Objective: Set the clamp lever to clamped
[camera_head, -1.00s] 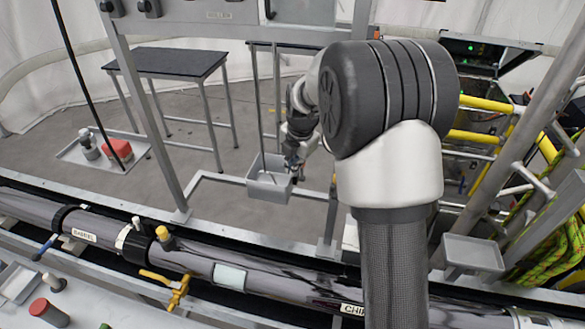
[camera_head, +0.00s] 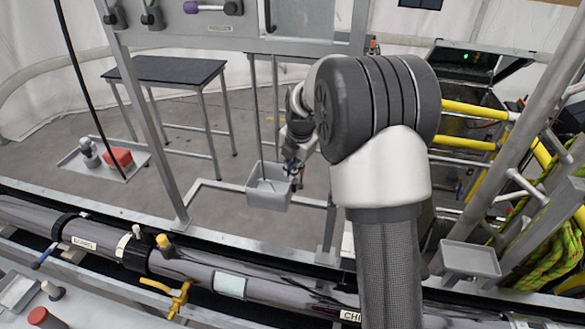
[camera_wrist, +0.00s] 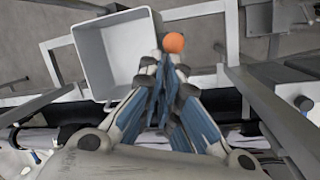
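My gripper (camera_head: 292,168) hangs by the small grey open bin in the head view, partly hidden by my arm. In the wrist view my gripper (camera_wrist: 167,66) has its blue-padded fingers close together, pointing at the bin's right side. A round orange knob (camera_wrist: 174,43) shows just beyond the fingertips; I cannot tell whether they touch it or whether it belongs to the clamp lever. No lever is clearly marked as the clamp lever. A yellow handle (camera_head: 178,297) and a blue-tipped lever (camera_head: 43,257) are on the long dark pipe, away from my gripper.
The grey bin (camera_head: 254,193) is on the frame; its inside also shows in the wrist view (camera_wrist: 108,62). Frame posts (camera_head: 160,150) stand close by. A dark-topped table (camera_head: 165,70) is behind. The long pipe (camera_head: 205,272) crosses the front. Yellow bars (camera_head: 465,143) are at right.

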